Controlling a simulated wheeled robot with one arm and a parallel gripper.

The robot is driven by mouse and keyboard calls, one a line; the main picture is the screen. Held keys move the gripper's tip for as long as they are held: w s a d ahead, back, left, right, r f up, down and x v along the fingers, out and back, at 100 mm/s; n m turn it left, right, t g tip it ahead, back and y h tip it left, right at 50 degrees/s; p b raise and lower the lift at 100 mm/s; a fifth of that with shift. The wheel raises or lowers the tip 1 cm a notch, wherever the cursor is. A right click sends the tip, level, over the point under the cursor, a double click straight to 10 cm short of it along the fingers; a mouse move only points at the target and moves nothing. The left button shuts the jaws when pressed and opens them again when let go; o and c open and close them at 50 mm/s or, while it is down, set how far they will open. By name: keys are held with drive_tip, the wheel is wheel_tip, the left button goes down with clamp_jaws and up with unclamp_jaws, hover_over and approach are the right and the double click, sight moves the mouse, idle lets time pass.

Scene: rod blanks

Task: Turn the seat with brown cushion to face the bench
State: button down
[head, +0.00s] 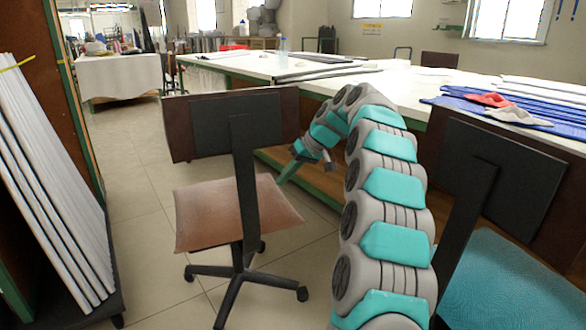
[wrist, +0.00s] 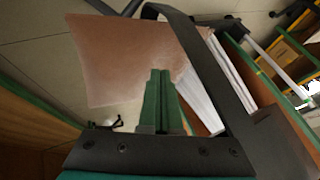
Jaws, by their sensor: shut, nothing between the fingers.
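The seat with the brown cushion (head: 222,214) stands on a black wheeled base left of centre in the head view. Its dark backrest (head: 180,130) and black post are on the side nearer the head camera, so it faces mostly away from that camera. My gripper (head: 281,181) is shut and empty, at the cushion's far right side below the backrest's right edge. The wrist view shows the green fingers (wrist: 159,72) together over the brown cushion (wrist: 115,55), with the black post (wrist: 212,65) to their right. Contact cannot be told. The bench (head: 410,85) is the long white-topped table behind and right.
A second seat with a teal cushion (head: 515,285) stands at the right, close to my arm. A rack of white rods (head: 45,180) stands at the left. Another covered table (head: 118,77) is far back. Tiled floor is open between rack and seat.

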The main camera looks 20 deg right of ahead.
drive_tip(key=shift+w+a+f, duration=0.1)
drive_tip(key=shift+a+f, duration=0.25)
drive_tip(key=shift+a, duration=0.55)
drive_tip(key=shift+a+f, duration=0.4)
drive_tip(key=shift+a, duration=0.5)
drive_tip(key=shift+w+a+f, duration=0.1)
drive_tip(key=shift+a+f, duration=0.25)
drive_tip(key=shift+a, duration=0.55)
drive_tip(key=shift+s+a, duration=0.1)
